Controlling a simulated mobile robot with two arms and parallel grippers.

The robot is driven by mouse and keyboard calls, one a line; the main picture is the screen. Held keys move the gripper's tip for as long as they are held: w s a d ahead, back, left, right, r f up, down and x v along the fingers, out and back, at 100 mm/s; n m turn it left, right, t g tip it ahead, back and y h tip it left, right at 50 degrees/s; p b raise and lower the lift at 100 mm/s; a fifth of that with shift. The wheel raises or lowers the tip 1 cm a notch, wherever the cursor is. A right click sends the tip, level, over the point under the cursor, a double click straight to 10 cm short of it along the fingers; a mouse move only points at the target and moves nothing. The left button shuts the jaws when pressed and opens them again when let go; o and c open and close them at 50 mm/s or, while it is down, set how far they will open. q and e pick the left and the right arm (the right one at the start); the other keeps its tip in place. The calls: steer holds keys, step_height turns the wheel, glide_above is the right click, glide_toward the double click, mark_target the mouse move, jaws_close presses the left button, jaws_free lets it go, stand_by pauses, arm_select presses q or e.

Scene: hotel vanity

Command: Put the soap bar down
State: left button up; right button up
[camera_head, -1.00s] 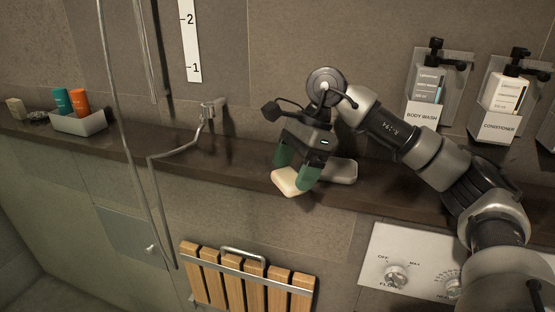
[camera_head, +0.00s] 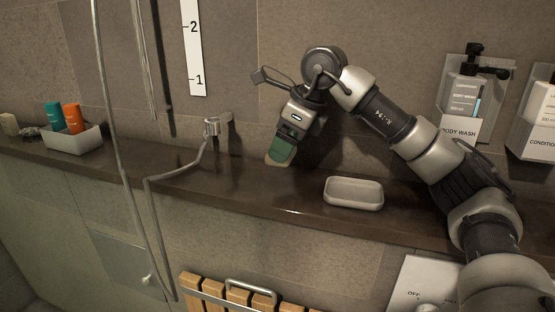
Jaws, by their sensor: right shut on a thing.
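My right gripper (camera_head: 281,153) is shut on the soap bar (camera_head: 277,163), a cream-coloured block. Only a thin lower edge of the bar shows below the green fingers, which hide the rest. The gripper is over the dark shelf (camera_head: 240,188), left of a pale soap dish (camera_head: 353,193). The dish stands on the shelf and looks empty. I cannot tell whether the bar touches the shelf. My left gripper is not in view.
A grey bin (camera_head: 74,142) with teal and orange bottles stands at the left. A hose and a wall fitting (camera_head: 212,127) are left of the gripper. A body wash dispenser (camera_head: 463,100) is on the wall at right. A wooden slatted seat (camera_head: 236,296) is below.

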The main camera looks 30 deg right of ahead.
steer(key=shift+w+a+f, duration=0.7)
steer(key=shift+w+a, duration=0.05)
steer(key=shift+w, duration=0.15)
steer(key=shift+f, duration=1.95)
steer(key=shift+f, duration=0.2)
steer(key=o, duration=1.1)
steer(key=shift+c, duration=0.2)
steer(key=shift+r, duration=0.1)
